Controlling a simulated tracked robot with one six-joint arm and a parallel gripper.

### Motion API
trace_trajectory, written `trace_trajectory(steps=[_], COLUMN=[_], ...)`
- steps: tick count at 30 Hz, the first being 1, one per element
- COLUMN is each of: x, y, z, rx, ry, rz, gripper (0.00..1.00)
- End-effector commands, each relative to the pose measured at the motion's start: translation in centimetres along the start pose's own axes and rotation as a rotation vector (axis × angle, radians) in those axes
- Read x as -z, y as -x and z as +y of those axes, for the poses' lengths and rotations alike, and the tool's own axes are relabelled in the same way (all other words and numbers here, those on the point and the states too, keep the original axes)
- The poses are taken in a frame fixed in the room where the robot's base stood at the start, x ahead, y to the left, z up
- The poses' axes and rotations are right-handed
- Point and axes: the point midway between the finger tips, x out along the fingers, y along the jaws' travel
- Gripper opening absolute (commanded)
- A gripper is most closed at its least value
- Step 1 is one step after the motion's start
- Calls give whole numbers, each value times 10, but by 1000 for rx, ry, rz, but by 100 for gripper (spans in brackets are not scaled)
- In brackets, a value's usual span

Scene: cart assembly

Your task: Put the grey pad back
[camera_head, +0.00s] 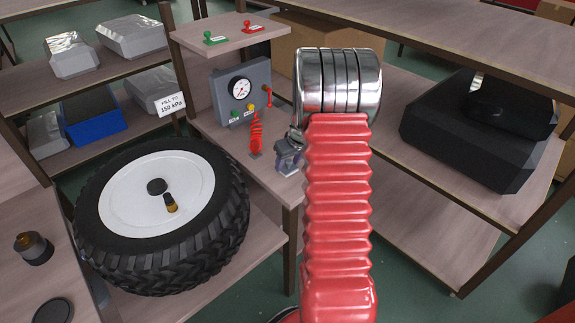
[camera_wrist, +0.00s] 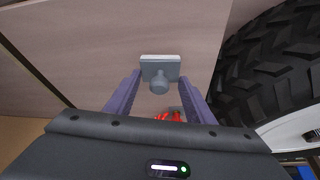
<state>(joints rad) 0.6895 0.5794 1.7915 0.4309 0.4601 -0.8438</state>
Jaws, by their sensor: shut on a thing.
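The grey pad (camera_wrist: 160,68), a flat block with a round knob, sits between the two fingers of my gripper (camera_wrist: 160,78) in the wrist view. My gripper is shut on it. The wood surface shows behind the pad; I cannot tell whether the two touch. In the head view my red arm hides most of the gripper. A small grey-blue part (camera_head: 288,158) shows beside the arm above the bench, probably the fingers and pad. A green pad (camera_head: 215,38) and a red pad (camera_head: 252,27) stand on the small upper shelf (camera_head: 190,37).
A large tyre (camera_head: 160,205) lies at the left. A cardboard box (camera_head: 320,40) is behind the arm. Dark cases (camera_head: 470,140) fill the right shelf.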

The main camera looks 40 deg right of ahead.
Motion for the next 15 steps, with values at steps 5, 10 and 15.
trace_trajectory(steps=[5,10,15], x=[-4,-4,-5], y=[-10,-10,-12], z=[0,0,0], rx=[0,0,0], ry=[1,1,1], rz=[0,0,0], gripper=[28,28,51])
